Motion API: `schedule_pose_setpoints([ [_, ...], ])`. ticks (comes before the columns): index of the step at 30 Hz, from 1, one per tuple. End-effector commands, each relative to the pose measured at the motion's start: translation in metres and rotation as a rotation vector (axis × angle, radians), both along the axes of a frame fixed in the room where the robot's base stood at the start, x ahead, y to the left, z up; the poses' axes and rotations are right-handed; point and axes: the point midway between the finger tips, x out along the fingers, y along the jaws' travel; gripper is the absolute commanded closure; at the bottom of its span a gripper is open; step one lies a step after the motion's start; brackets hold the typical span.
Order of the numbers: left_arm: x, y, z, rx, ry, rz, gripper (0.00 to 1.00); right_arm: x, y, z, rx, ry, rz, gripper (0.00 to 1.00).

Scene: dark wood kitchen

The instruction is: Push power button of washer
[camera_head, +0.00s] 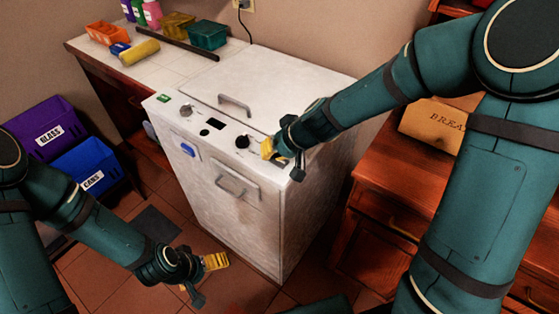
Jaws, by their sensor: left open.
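The white washer (235,185) stands in the middle, with its sloped control panel (222,137) along the top front edge. The panel carries a grey knob (186,110), a dark display (215,123), a small dark round button (204,132) and a black knob (242,141). I cannot tell which control is the power button. My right gripper (271,148) is over the right end of the panel, just right of the black knob, and hides that end. Whether it touches is unclear, and so is its jaw state. My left gripper (202,277) is open and empty, low in front of the washer.
A handle (235,106) is on the washer's lid and another (237,187) on its front. Purple (43,130) and blue (85,167) bins stand left. A counter with trays (208,34) is behind left. A wooden cabinet (385,215) with a bread box (430,127) is right.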

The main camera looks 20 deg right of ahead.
Motion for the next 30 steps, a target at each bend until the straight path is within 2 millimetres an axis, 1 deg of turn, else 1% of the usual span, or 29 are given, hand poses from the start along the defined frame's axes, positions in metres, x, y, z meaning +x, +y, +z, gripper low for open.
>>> schedule_pose_setpoints([
  [19, 0.000, 0.000, -0.003, 0.000, 0.000, 0.000, 0.00, 0.000, 0.000, -0.002, 0.000, 0.000, 0.001, 1.00],
  [30, 0.000, 0.000, 0.007, 0.000, 0.000, 0.000, 0.00, 0.000, 0.000, 0.010, 0.000, 0.000, 0.001, 1.00],
])
